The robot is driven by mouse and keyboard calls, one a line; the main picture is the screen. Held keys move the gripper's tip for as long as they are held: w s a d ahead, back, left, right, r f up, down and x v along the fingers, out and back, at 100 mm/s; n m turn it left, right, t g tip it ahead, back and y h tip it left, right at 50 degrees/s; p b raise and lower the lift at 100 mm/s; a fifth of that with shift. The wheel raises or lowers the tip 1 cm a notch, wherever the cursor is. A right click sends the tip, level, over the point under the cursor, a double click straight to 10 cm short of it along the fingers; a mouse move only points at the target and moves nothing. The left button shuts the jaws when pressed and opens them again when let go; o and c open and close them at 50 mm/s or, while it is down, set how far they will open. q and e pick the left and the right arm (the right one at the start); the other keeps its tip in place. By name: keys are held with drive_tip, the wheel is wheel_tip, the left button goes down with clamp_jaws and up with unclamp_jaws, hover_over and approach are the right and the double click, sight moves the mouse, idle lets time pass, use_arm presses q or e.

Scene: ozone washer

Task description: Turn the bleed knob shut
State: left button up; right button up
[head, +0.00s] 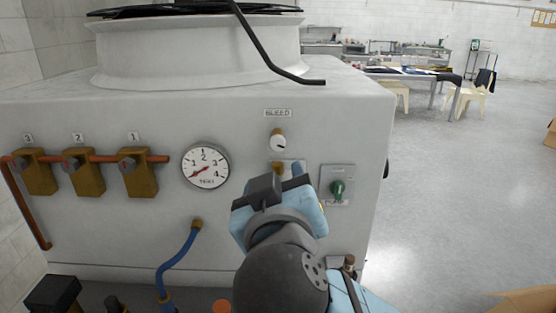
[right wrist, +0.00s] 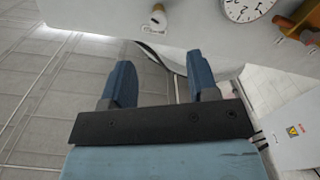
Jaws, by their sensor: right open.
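In the head view, the wrist partly hides the fingers. My left gripper is in neither view.
A pressure gauge (head: 205,166) is left of the knob, and a green rotary switch (head: 338,188) is at lower right. Brass valves (head: 82,172) and a copper pipe are at left. A blue hose (head: 178,262) hangs below.

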sight(278, 145)
drive_tip(key=w, duration=1.3)
drive_tip(key=shift+w+r, duration=0.2)
drive_tip(key=c, duration=0.9)
